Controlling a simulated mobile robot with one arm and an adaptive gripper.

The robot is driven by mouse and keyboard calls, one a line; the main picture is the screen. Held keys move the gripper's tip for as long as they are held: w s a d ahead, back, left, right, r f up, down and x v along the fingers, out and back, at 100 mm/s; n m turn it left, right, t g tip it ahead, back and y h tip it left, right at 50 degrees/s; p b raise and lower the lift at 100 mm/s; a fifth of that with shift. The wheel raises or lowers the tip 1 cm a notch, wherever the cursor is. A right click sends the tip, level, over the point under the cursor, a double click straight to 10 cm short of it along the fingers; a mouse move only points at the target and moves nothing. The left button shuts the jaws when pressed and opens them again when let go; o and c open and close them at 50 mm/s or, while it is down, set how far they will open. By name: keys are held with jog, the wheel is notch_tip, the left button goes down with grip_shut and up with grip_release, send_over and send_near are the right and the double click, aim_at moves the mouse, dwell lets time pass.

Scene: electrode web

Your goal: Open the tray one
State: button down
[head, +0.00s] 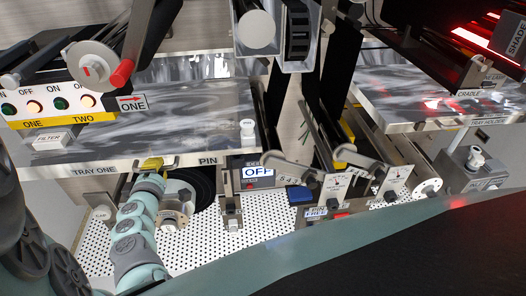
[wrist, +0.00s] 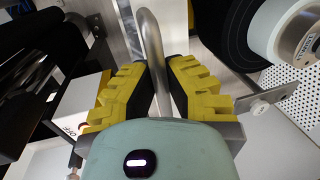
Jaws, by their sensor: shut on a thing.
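Tray one (head: 85,160) is a wide grey metal slab with "TRAY ONE" lettered on its front edge, at the left in the head view. My gripper (head: 151,163) is at that front edge, right of the lettering. In the wrist view, the yellow, black-padded fingers of my gripper (wrist: 157,78) are closed around a bent metal bar, the tray handle (wrist: 151,35). The fingers hide part of the bar, and the handle is hardly visible in the head view.
A control panel (head: 70,113) with lit buttons stands above the tray. A pin post (head: 231,205) and an "OFF" sign (head: 257,173) are to the right. A perforated white floor (head: 200,245) is below.

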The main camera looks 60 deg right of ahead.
jog(key=f+b+v, duration=0.2)
jog(key=b+v, duration=0.1)
jog(key=v, duration=0.7)
jog(key=shift+s+a, duration=0.2)
jog(key=shift+a, duration=0.15)
jog(key=shift+f, duration=0.1)
jog(key=c, duration=1)
grip_release()
